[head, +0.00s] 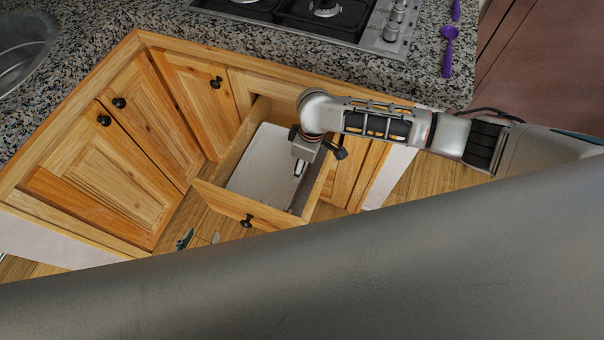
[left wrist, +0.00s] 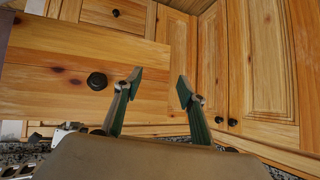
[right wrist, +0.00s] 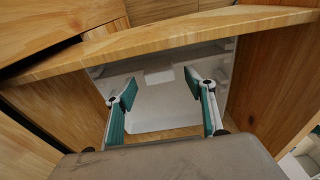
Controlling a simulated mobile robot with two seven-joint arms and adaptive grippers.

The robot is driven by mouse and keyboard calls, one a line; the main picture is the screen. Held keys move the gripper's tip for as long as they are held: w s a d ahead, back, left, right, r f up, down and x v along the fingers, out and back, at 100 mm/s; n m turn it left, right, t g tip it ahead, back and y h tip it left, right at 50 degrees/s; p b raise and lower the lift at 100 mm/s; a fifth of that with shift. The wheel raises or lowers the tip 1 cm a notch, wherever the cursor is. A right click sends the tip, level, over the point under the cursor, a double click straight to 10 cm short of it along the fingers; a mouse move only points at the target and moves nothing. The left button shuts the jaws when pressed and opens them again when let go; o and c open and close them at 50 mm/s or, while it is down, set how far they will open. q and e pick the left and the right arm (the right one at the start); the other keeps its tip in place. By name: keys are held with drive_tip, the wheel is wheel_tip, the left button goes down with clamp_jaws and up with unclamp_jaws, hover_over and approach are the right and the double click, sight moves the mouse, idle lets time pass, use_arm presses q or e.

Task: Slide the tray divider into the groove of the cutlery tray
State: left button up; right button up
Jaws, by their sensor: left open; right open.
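A pale tray (head: 258,150) lies in the open wooden drawer (head: 222,201) and covers most of its floor. The right wrist view shows the pale tray (right wrist: 170,108) with a small lighter rectangle on it; I cannot tell what that is. I cannot make out a divider or a groove. My right gripper (right wrist: 160,86) is open and empty, over the tray. In the head view the right arm reaches into the drawer from the right. My left gripper (left wrist: 160,81) is open and empty. Its green fingertips (head: 198,239) show outside the drawer front.
Wooden cabinet doors (head: 110,175) with black knobs stand left of the drawer. A granite counter (head: 120,28) with a gas hob (head: 320,12), a sink (head: 22,48) and purple utensils (head: 448,48) lies behind. A large grey surface hides the lower head view.

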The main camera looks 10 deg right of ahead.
wheel_tip(320, 180, down, 3)
drive_tip(key=shift+w+a+f+b, duration=0.1)
drive_tip(key=shift+w+b, duration=0.05)
drive_tip(key=shift+b, duration=0.25)
drive_tip(key=shift+r, duration=0.2)
drive_tip(key=c, duration=1.2)
drive_tip(key=shift+c, duration=0.2)
drive_tip(key=shift+r, duration=0.1)
